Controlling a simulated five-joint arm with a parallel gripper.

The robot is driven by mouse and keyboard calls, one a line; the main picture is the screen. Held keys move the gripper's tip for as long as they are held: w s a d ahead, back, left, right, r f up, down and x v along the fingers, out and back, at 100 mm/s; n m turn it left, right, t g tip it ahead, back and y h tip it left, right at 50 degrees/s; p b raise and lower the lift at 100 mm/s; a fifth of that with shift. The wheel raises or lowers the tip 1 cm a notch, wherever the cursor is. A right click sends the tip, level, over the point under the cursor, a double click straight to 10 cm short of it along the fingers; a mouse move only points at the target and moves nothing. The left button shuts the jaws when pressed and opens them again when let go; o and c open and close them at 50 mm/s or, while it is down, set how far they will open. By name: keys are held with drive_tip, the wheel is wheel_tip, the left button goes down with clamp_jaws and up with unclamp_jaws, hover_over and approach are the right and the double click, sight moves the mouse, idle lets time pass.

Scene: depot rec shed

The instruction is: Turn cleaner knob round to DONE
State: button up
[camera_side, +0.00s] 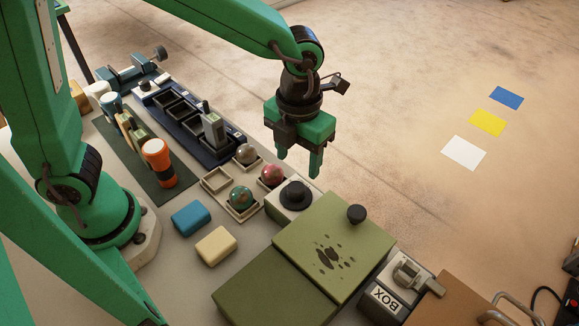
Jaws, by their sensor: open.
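A black round knob (296,192) with a wide base sits on top of a small pale box (284,213), left of the olive-green box. I take it for the cleaner knob, but no DONE mark is readable, and I cannot tell which way the knob points. My gripper (298,167) hangs with its two green fingers pointing down, just above the knob in the picture. The fingers are apart with nothing between them. They look clear of the knob, though the exact height gap is hard to judge.
Left of the pale box are small trays with balls (271,175), (241,198). Blue (191,218) and cream (216,246) blocks and an orange cup (157,160) stand farther left.

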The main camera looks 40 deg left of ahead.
drive_tip(key=n, duration=0.8)
drive_tip(key=shift+n, duration=0.3)
drive_tip(key=n, duration=1.2)
drive_tip(key=shift+a+n, duration=0.1)
drive_tip(key=shift+n, duration=0.2)
drive_tip(key=n, duration=1.2)
drive_tip(key=shift+n, duration=0.3)
